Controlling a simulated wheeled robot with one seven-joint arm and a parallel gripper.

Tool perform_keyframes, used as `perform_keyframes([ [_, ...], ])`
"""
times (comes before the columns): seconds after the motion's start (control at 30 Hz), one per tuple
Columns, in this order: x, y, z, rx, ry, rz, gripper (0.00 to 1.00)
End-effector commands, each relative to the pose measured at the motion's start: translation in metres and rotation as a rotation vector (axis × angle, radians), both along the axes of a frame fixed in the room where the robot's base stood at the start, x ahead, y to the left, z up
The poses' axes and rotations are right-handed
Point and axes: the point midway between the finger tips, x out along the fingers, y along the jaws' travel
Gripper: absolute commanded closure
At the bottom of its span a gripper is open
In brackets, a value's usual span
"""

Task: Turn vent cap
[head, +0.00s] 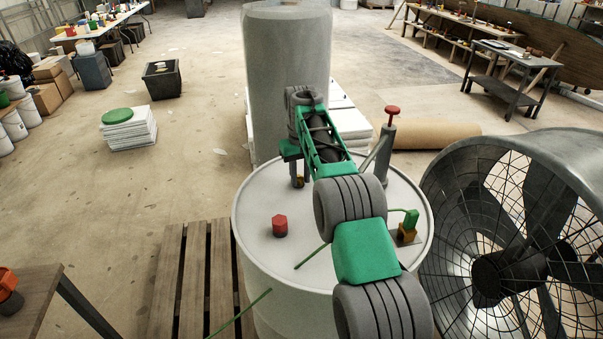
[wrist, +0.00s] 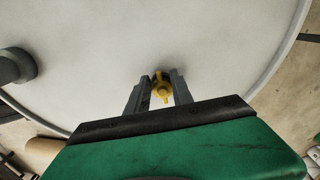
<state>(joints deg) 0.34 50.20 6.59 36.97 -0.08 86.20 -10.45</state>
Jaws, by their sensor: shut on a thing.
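A small yellow winged cap (wrist: 162,88), which I take for the vent cap, sits on the pale lid of the drum (wrist: 225,55). My gripper (wrist: 161,92) is shut on it, one grey finger on each side. In the head view, my gripper (head: 299,180) points down at the far side of the drum lid (head: 335,188). Only a small yellowish bit of the cap (head: 299,182) shows there between the fingers. A red hexagonal cap (head: 280,226) stands apart on the near left of the lid.
A pump with a red knob (head: 392,112) stands on the lid at right. A brass tap with a green handle (head: 408,231) is at the right rim. A large fan (head: 510,270) stands close right. A tall grey cylinder (head: 285,60) rises behind.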

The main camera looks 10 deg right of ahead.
Motion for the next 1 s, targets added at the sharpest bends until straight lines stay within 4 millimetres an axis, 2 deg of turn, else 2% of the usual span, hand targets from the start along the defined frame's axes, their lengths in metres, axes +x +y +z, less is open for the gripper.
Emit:
perform_keyframes([
  [0.33, -0.0009, 0.0031, 0.0009, 0.0, 0.003, -0.161, 1.0],
  [0.9, -0.0007, 0.0037, -0.0006, 0.0, 0.002, -0.193, 1.0],
  [0.93, -0.0007, 0.0037, -0.0005, 0.0, 0.002, -0.193, 0.7],
  [1.0, -0.0006, 0.0037, -0.0005, 0.0, 0.002, -0.193, 0.64],
])
